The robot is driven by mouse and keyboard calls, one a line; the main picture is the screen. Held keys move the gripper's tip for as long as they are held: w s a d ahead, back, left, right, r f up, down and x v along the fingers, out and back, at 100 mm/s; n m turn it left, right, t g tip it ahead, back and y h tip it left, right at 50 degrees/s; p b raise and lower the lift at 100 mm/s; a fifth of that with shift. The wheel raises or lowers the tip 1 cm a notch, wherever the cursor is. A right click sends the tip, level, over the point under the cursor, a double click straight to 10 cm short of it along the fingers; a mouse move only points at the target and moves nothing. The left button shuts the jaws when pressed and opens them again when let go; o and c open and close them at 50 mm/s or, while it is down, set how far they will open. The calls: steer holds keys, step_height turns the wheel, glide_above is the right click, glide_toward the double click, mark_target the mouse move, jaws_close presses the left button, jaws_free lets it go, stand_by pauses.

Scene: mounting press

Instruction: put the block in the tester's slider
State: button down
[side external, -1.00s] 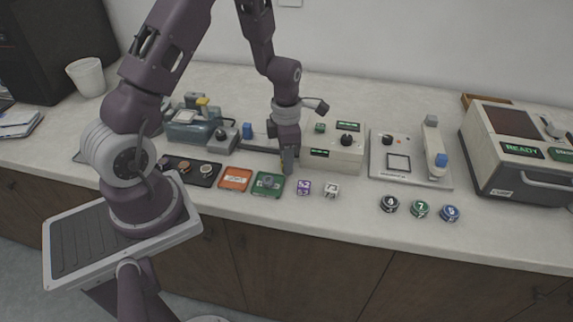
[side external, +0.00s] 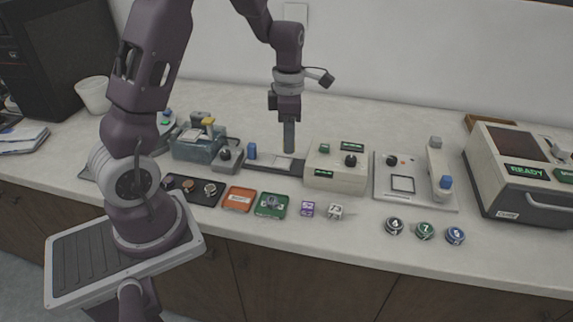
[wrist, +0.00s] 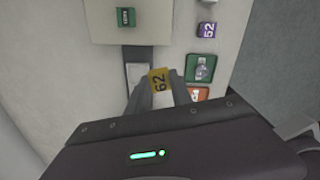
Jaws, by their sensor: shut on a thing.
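My gripper (wrist: 160,88) is shut on a yellow block (wrist: 159,81) marked 62, held between the fingertips in the wrist view. In the side view my gripper (side external: 289,148) points down above the tester's slider, and I cannot make out the block there. The tester (side external: 337,168) is a cream box with a green READY display and a black knob. Its slider (side external: 283,164) is a pale plate on a dark rail at the tester's left. In the wrist view the slider (wrist: 138,75) lies below and just left of the block, partly hidden by a finger.
A green tray (side external: 271,214) and an orange tray (side external: 238,207) lie in front. A purple block (side external: 308,210) and a white block (side external: 336,212) stand right of them. A blue upright piece (side external: 252,151) is left of the slider. A scale-like device (side external: 402,200) stands right of the tester.

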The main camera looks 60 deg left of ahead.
mark_target(281, 162)
steer(key=w+a+m, duration=0.1)
steer(key=a+m, duration=0.2)
steer(key=a, duration=0.3)
steer(key=f, duration=0.8)
steer(key=shift+w+f, duration=0.2)
steer(key=shift+f, duration=0.2)
steer(key=shift+f, duration=0.25)
